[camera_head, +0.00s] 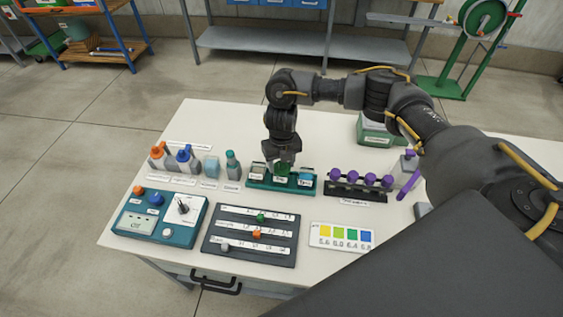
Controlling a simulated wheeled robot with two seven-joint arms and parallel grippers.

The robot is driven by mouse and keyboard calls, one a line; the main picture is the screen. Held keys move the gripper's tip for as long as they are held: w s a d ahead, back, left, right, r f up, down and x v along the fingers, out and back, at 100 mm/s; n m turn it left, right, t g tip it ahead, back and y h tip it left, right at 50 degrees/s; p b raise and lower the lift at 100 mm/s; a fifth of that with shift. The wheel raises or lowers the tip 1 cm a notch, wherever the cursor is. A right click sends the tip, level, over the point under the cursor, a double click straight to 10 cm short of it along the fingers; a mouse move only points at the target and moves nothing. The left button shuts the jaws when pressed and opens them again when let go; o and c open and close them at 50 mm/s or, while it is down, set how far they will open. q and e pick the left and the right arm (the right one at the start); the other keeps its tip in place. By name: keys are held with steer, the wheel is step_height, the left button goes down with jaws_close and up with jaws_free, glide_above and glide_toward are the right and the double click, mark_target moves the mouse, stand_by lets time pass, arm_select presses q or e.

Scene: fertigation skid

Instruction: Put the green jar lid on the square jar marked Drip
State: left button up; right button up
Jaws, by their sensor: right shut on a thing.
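My right gripper (283,162) points down over the teal rack (260,184) in the middle of the table. It is shut on the green jar lid (283,170), which is low over the rack's middle. Small jars with white labels stand in the rack; one is at the left (262,171) and one with a light blue top is at the right (307,175). The labels are too small to read, so I cannot tell which jar is marked Drip. I cannot tell whether the lid touches a jar. My left gripper is not in view.
Bottles with orange, blue and teal caps (184,157) stand left of the rack. A black rack with purple-capped vials (358,190) stands right. In front are a teal control panel (187,235), a dark slider board (224,243) and a colour chart (342,238). The table's back left is clear.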

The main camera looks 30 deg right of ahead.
steer(key=shift+f, duration=0.25)
steer(key=o, duration=1)
steer(key=shift+o, duration=0.2)
step_height(320, 180, up, 7)
steer(key=p, duration=0.6)
steer(key=shift+r+p, duration=0.1)
steer(key=shift+p, duration=0.2)
